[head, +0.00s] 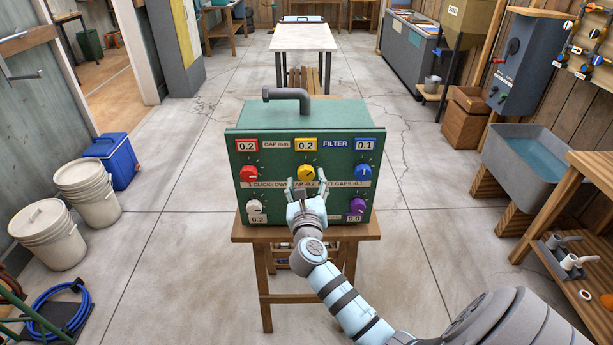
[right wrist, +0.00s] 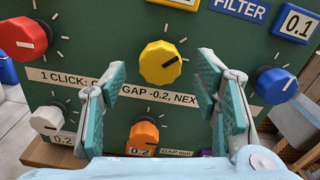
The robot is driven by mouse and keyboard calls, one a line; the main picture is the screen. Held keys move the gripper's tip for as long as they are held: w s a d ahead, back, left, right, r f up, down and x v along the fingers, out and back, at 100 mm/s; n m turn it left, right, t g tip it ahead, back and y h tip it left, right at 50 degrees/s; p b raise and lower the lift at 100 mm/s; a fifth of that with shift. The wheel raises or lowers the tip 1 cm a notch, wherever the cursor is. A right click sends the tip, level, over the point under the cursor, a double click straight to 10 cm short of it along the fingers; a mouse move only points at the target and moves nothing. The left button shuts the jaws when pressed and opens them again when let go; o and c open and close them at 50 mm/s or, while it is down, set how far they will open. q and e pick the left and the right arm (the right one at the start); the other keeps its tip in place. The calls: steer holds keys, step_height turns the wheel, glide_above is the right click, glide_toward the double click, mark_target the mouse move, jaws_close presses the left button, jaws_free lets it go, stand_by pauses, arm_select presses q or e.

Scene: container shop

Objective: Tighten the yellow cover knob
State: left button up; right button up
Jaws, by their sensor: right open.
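The yellow cover knob (head: 306,172) is in the top middle of the green filter box's front panel (head: 277,150), under a yellow label reading 0.2 (head: 306,145). In the right wrist view the yellow knob (right wrist: 158,64) is faceted, with a dark pointer line toward its upper right. My right gripper (head: 305,183) is open in front of the panel, just below the knob in the head view. In the right wrist view its two teal pads stand left and right of the knob, with visible gaps and nothing between them gripped. My left gripper is not in view.
A red knob (head: 248,173) and blue knob (head: 362,173) flank the yellow one. White (head: 254,207), orange (right wrist: 143,137) and purple (head: 357,206) knobs sit below. The box stands on a wooden table (head: 370,228). Buckets (head: 82,185) stand left; a sink (head: 520,150) is right.

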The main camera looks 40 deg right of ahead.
mark_target(306, 176)
steer(key=shift+x, duration=1.85)
steer(key=c, duration=1.2)
steer(key=m, duration=0.4)
steer(key=shift+s, duration=0.1)
steer(key=m+b, duration=0.1)
steer(key=m, duration=0.3)
steer(key=shift+m, duration=0.3)
